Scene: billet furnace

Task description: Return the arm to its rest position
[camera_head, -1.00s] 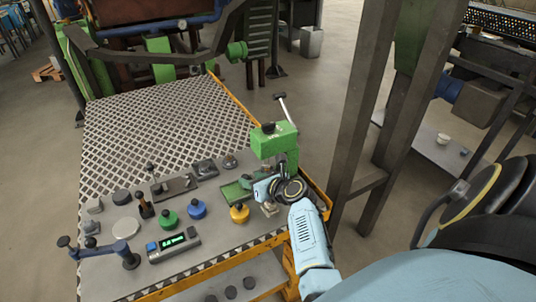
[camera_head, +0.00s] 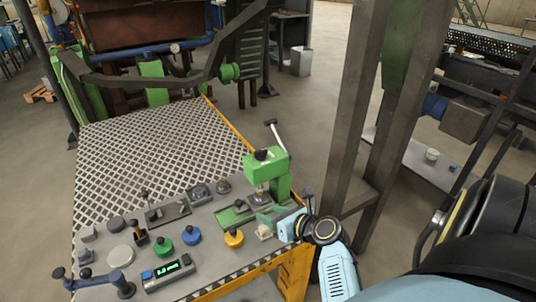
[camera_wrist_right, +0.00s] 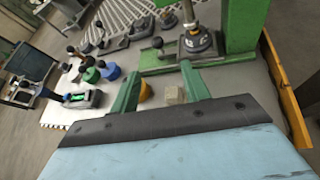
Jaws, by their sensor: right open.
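My right gripper (camera_head: 272,216) is at the right edge of the workbench (camera_head: 140,140), just in front of the green press (camera_head: 272,172). In the right wrist view its two green fingers (camera_wrist_right: 160,90) are spread apart, with nothing held between them. Beyond the fingers stand the base and post of the press (camera_wrist_right: 240,28). A small pale block (camera_head: 264,232) lies on the bench near the gripper, and it also shows in the right wrist view (camera_wrist_right: 174,95). My light blue right forearm (camera_head: 338,272) comes up from the bottom right. My left gripper is not in view.
Yellow (camera_head: 233,238), blue (camera_head: 191,236) and green (camera_head: 162,247) knobbed pieces stand on the bench. A device with a green display (camera_head: 170,272) is at the front. Dark steel posts (camera_head: 365,110) rise right of the bench. Floor shows between bench and posts.

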